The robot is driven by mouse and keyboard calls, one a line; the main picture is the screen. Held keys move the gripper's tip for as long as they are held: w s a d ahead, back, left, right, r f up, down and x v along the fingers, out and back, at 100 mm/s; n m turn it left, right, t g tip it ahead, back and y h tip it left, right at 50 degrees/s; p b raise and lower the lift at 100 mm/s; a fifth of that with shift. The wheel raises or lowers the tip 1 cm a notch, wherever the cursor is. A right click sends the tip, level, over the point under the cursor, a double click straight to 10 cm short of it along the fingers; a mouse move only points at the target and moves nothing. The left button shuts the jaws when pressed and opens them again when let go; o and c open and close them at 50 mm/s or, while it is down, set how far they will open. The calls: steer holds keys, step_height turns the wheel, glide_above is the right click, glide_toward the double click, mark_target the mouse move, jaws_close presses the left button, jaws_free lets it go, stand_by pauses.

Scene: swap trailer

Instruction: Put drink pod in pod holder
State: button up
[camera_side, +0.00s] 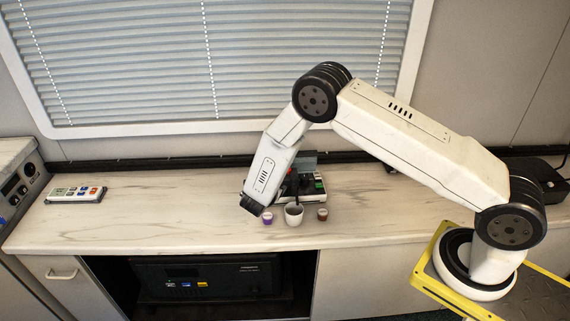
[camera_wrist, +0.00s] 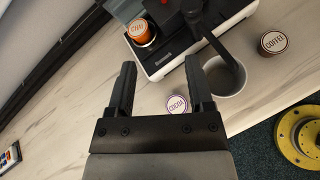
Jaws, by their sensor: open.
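In the wrist view my gripper (camera_wrist: 158,66) is open, with nothing between its two dark fingers. A drink pod labelled COCOA (camera_wrist: 177,104) stands on the counter beside the right finger; it appears as a purple pod (camera_side: 267,218) in the side view. A pod labelled COFFEE (camera_wrist: 273,42) stands on the counter farther right, brown in the side view (camera_side: 322,214). An orange pod labelled CHAI (camera_wrist: 141,32) is at the left end of the drink machine (camera_wrist: 165,66), beyond the fingertips. I cannot tell whether it sits in a pod holder.
A white cup (camera_wrist: 226,75) stands between the cocoa and coffee pods, in front of the machine, with a dark handle-like part above it. A remote-like device (camera_side: 76,194) lies far left on the counter (camera_side: 160,222). The counter between them is clear.

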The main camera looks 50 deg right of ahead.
steer(key=s+a+r+m+g+y, duration=0.1)
steer(key=s+a+r+m+y, duration=0.1)
steer(key=s+r+m+y, duration=0.3)
steer(key=s+a+r+m+g+y, duration=0.2)
steer(key=s+r+m+y, duration=0.3)
steer(key=s+r+m, duration=0.7)
steer(key=s+m, duration=0.3)
steer(key=s, duration=0.3)
steer(key=shift+a+y, duration=0.3)
steer(key=shift+y, duration=0.1)
